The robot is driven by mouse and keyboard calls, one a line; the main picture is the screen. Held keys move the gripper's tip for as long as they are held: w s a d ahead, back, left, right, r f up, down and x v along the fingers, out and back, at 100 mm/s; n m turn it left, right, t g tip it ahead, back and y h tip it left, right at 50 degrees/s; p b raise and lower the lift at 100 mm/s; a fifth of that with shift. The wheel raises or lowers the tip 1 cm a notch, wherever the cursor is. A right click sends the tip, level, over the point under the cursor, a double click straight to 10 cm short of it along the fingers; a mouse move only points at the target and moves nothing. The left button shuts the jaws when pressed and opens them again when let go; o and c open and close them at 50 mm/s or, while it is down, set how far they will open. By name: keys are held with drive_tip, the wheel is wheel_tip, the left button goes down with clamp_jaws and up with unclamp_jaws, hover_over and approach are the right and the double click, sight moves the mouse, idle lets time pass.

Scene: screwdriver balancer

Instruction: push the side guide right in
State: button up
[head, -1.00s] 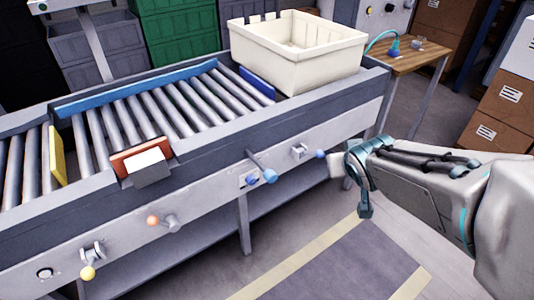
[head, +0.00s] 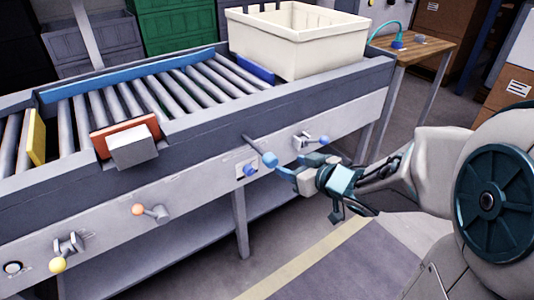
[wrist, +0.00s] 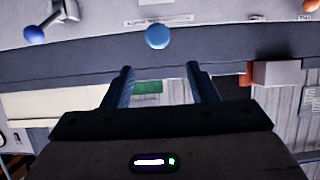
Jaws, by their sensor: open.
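A long blue rail (head: 130,75), which looks like the side guide, runs along the far side of the rollers. A rod ending in a round blue knob (head: 270,159) sticks out from the conveyor's near side; its link to the rail is hidden. The knob also shows in the wrist view (wrist: 158,36), centred beyond the fingertips. My gripper (head: 297,166) is open, with its fingers pointing at the conveyor front, just right of the knob in the head view. In the wrist view my gripper (wrist: 160,68) has nothing between its fingers. Contact with the knob cannot be told.
An orange-knobbed crank (head: 138,209) and a yellow-knobbed lever (head: 58,265) are further left. A cream tote (head: 295,45) stands on the conveyor's right end.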

sight(273, 158)
drive_tip(key=x, duration=1.1)
drive_tip(key=shift+w+f+p, duration=0.15)
drive_tip(key=shift+f+p, duration=0.1)
drive_tip(key=shift+p, duration=0.05)
drive_tip(key=shift+w+a+f, duration=0.15)
drive_tip(key=shift+w+a, duration=0.2)
drive_tip(key=shift+w, duration=0.25)
